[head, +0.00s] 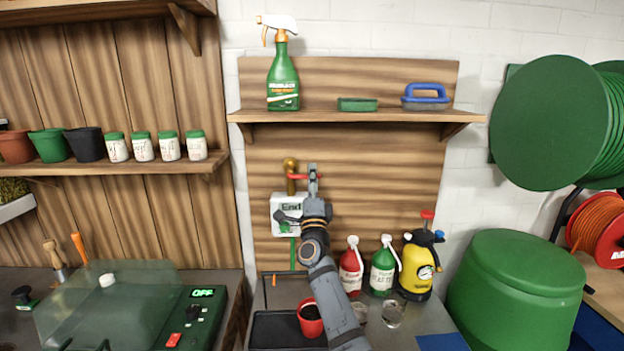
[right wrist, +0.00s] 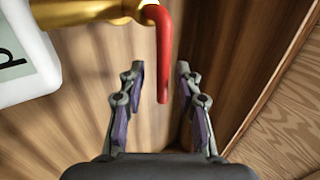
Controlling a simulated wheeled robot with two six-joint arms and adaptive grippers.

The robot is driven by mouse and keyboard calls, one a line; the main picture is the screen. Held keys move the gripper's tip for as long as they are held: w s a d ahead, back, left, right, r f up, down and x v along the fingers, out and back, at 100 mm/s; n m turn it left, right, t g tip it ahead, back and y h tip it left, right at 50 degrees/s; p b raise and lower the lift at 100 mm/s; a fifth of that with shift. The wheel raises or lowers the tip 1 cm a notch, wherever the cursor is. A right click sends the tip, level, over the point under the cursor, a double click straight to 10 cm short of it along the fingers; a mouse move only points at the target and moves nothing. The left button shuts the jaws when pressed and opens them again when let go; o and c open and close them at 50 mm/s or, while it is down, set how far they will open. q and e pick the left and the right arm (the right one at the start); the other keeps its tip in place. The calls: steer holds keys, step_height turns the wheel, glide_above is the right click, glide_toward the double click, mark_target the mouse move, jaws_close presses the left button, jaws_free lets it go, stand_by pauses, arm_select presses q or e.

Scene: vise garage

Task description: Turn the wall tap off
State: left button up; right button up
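The brass wall tap (head: 289,163) is on the wooden back panel in the head view. Its red lever (head: 297,177) points right, towards my right gripper (head: 313,172). In the right wrist view the red lever (right wrist: 163,60) hangs down from the brass body (right wrist: 90,9), with its tip between the two fingers. My right gripper (right wrist: 161,72) is open, with a visible gap on both sides of the lever. A white box with a display (head: 284,208) is below the tap, partly hidden by my right arm. My left gripper is not in view.
A shelf (head: 330,115) with a green spray bottle (head: 283,80) is above the tap. Below stand a red bottle (head: 351,268), a green bottle (head: 383,268), a yellow sprayer (head: 417,265) and a red pot (head: 311,318). A green hose reel (head: 550,120) is at right.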

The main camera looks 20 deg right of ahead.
steer(key=v, duration=1.2)
